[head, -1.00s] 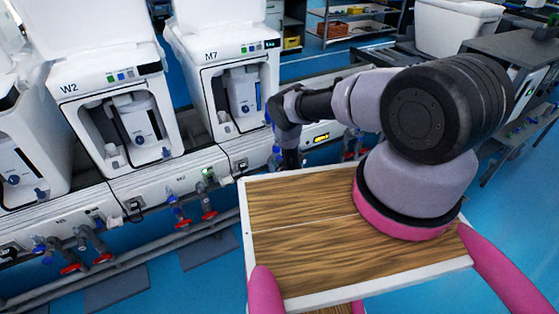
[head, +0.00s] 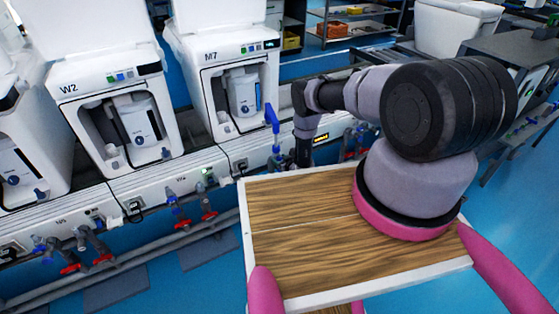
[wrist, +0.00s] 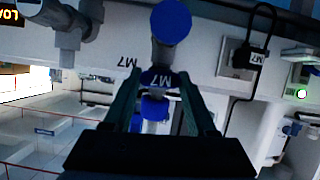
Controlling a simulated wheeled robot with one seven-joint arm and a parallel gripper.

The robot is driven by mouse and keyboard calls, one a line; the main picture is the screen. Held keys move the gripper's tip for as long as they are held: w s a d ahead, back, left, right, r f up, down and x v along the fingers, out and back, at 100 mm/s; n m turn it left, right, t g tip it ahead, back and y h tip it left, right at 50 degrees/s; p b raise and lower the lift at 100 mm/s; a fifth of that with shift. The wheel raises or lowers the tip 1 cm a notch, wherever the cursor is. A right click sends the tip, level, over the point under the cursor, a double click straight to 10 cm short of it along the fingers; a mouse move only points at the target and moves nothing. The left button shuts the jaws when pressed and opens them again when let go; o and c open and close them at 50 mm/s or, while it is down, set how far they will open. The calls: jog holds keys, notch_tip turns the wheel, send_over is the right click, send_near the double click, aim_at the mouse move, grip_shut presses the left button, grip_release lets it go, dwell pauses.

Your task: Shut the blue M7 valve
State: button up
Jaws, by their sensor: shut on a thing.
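In the head view, a blue upright piece (head: 272,119) stands in front of the white M7 unit (head: 228,85), just left of my wrist.
The white W2 unit (head: 117,110) stands left of M7. Other valves with red handles (head: 209,215) hang along the grey wall panel. In the wrist view, a black cable (wrist: 262,35) loops right of the valve, and a grey pipe fitting (wrist: 75,25) is at left.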

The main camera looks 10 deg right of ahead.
jog(key=shift+m, duration=0.4)
jog(key=o, duration=1.4)
jog(key=shift+c, duration=0.2)
jog(key=v, duration=1.1)
jog(key=shift+d, duration=0.15)
jog(key=shift+w, duration=0.15)
